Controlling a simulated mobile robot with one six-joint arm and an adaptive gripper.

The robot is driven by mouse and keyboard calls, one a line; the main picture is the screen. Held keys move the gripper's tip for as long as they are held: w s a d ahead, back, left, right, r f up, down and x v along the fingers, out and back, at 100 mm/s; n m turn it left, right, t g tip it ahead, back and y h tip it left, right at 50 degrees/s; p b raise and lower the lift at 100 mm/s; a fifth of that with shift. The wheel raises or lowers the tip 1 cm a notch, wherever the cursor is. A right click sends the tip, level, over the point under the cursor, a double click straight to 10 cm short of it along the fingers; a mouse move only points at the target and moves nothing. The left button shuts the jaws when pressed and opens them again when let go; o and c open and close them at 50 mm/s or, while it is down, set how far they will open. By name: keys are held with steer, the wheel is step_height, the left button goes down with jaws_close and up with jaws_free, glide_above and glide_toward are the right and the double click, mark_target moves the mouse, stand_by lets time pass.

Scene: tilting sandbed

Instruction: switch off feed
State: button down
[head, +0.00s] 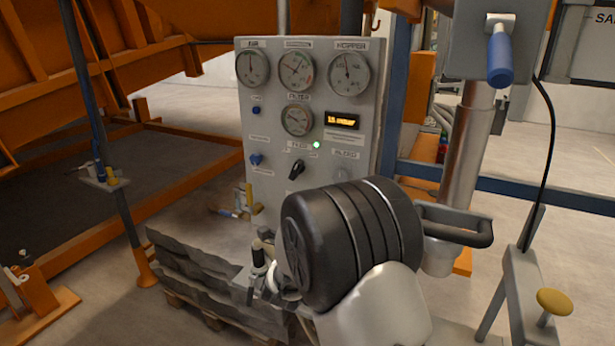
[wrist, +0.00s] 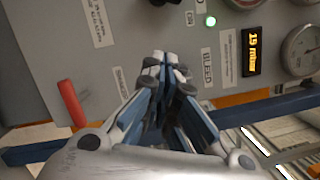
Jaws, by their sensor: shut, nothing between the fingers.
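The feed switch (head: 296,169) is a black rotary knob on the grey control panel, under the feed label (head: 299,147). Its handle is tilted toward the upper right. A green lamp (head: 316,145) is lit beside it. In the wrist view the lamp (wrist: 210,20) shows next to an "ON" label, and part of a dark knob (wrist: 163,2) is cut off at the top edge. My gripper (wrist: 166,62) is shut and empty, in front of the panel near the bleed label (wrist: 207,68). In the head view my black arm link hides the gripper.
Gauges (head: 297,71) and a lit amber display (head: 342,120) sit higher on the panel. A blue knob (head: 256,159) is at its left. A red lever (wrist: 71,103) shows in the wrist view. A blue-handled lever (head: 500,55) hangs at the upper right.

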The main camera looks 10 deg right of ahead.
mark_target(297, 169)
steer(key=x, duration=1)
steer(key=shift+d+f+b, duration=0.1)
steer(key=shift+b, duration=0.2)
steer(key=shift+w+a+r, duration=0.45)
steer(key=shift+w+a, duration=0.15)
steer(key=shift+a, duration=0.15)
steer(key=shift+w+a+r, duration=0.4)
steer(key=shift+w+a, duration=0.2)
steer(key=shift+a, duration=0.15)
